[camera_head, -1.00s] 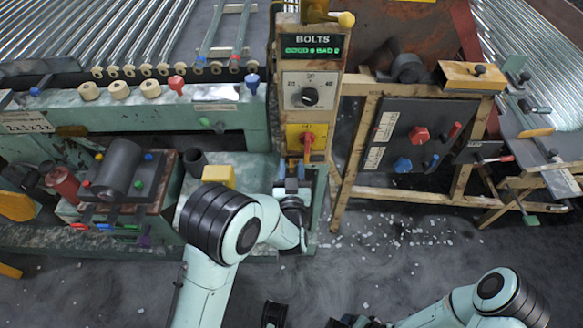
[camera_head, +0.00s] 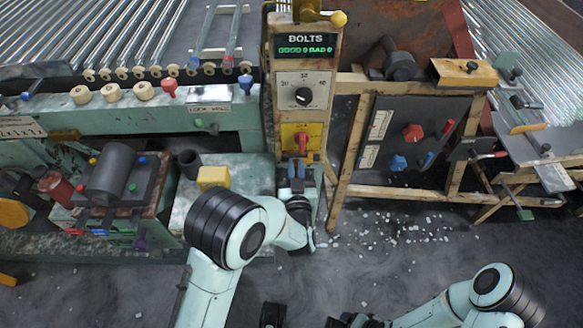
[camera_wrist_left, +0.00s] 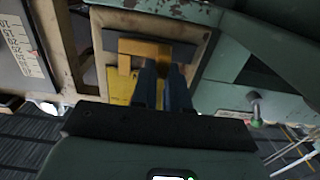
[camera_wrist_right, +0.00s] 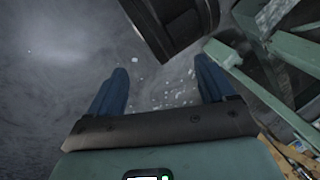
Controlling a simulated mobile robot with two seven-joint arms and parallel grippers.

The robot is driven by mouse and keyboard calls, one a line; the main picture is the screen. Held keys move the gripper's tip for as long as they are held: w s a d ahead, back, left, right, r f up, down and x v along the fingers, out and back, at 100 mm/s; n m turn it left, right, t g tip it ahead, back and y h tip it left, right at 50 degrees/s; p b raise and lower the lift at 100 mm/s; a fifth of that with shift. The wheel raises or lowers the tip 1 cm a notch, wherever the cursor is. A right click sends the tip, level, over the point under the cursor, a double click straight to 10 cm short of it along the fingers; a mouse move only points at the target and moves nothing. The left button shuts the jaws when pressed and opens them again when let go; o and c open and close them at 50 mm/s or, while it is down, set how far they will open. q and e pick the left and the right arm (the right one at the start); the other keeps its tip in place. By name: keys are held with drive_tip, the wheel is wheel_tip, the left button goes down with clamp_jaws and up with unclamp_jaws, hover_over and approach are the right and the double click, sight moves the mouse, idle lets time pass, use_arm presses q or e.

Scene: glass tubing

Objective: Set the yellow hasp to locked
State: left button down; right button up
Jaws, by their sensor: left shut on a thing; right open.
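In the head view my left gripper (camera_head: 296,171) is at the foot of the wooden post, below a red handle on a yellow plate (camera_head: 289,139). The hasp's outline is not clear there. My right gripper (camera_wrist_right: 162,75) is open and empty above the floor.
The wooden post carries a BOLTS display (camera_head: 306,46) and a black dial (camera_head: 303,96). A dark panel with red and blue knobs (camera_head: 413,132) stands to its right. A yellow block (camera_head: 213,177) sits on the green bench to the left. The floor in front is open, with scattered pale bits.

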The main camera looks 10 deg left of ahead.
use_arm(q)
drive_tip(key=c, duration=1.1)
unclamp_jaws()
drive_tip(key=shift+w+d, duration=0.15)
drive_tip(key=shift+d, duration=0.1)
drive_tip(key=p+v, duration=0.1)
drive_tip(key=v, duration=1.2)
drive_tip(key=shift+s+r, duration=0.1)
drive_tip(key=shift+s, duration=0.1)
use_arm(e)
drive_tip(key=shift+s+a+r, duration=0.4)
drive_tip(key=shift+s+r, duration=0.2)
drive_tip(key=shift+s, duration=0.25)
